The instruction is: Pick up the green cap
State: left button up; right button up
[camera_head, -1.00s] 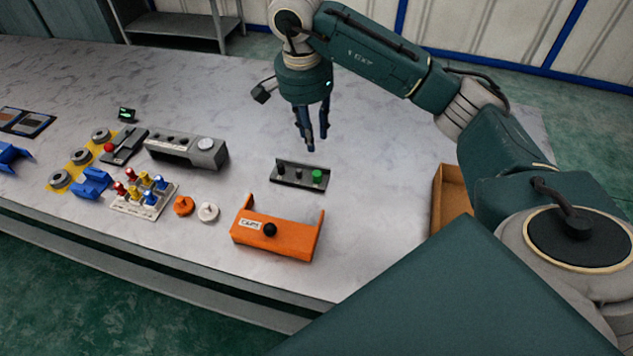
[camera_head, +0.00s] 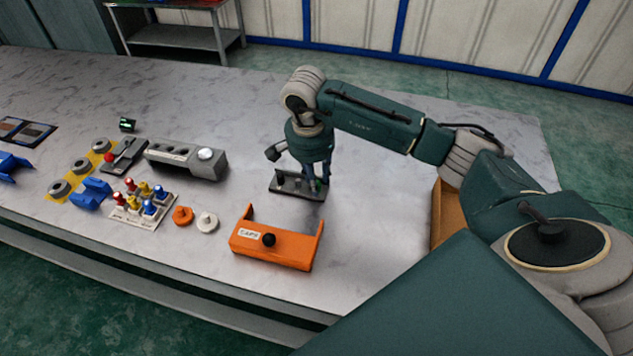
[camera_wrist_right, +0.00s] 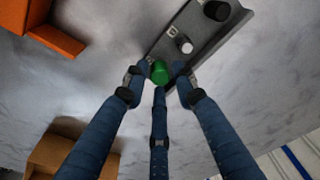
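The green cap (camera_wrist_right: 159,72) sits at one end of a dark grey holder (camera_wrist_right: 200,36), which also carries a white or grey piece and a black piece. In the head view the holder (camera_head: 285,186) lies on the table, and the cap (camera_head: 319,185) is mostly hidden behind my fingers. My right gripper (camera_head: 314,183) points down over that end of the holder. In the right wrist view its blue fingers (camera_wrist_right: 158,80) are spread around the cap, with the tips close beside it. I cannot tell whether they touch it. My left gripper is not in view.
An orange bracket (camera_head: 272,248) with a black knob stands in front of the holder. A brown box (camera_head: 445,216) is at the right. A grey block (camera_head: 187,158), a tray of coloured pegs (camera_head: 143,205) and two discs lie left. The table behind is clear.

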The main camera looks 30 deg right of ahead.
jog(key=shift+f, duration=0.4)
jog(key=shift+c, duration=0.6)
jog(key=c, duration=0.3)
jog(key=shift+c, duration=0.2)
jog(key=shift+r, duration=0.15)
